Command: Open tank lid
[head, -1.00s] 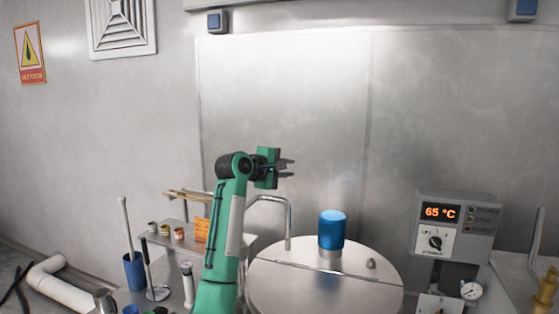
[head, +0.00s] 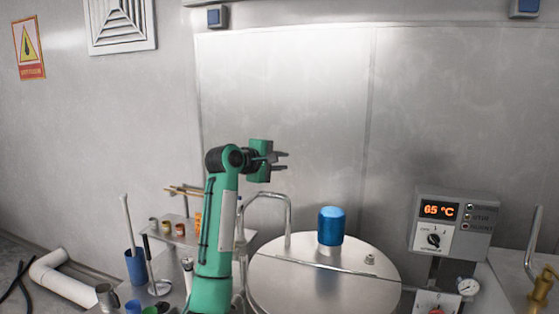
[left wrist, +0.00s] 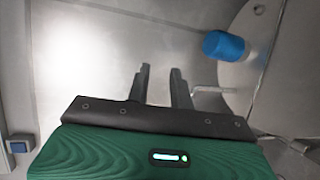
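The round metal tank lid (head: 290,285) lies flat at the bottom centre of the head view, with a straight seam across it. A blue cylinder (head: 331,226) stands upright on it, and a small metal knob (head: 369,259) sits to its right. My left gripper (head: 285,161) is raised above and to the left of the lid, apart from it, with its fingers pointing right. In the left wrist view the fingers (left wrist: 160,84) are parted with nothing between them. The blue cylinder (left wrist: 224,46) and lid (left wrist: 245,75) show at the upper right there. My right gripper is not in view.
A bent metal pipe (head: 266,196) rises at the lid's left edge, below my gripper. A control box reading 65 °C (head: 438,224) stands right of the tank. A shelf with small cups (head: 180,229) and a blue container (head: 136,266) are at left.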

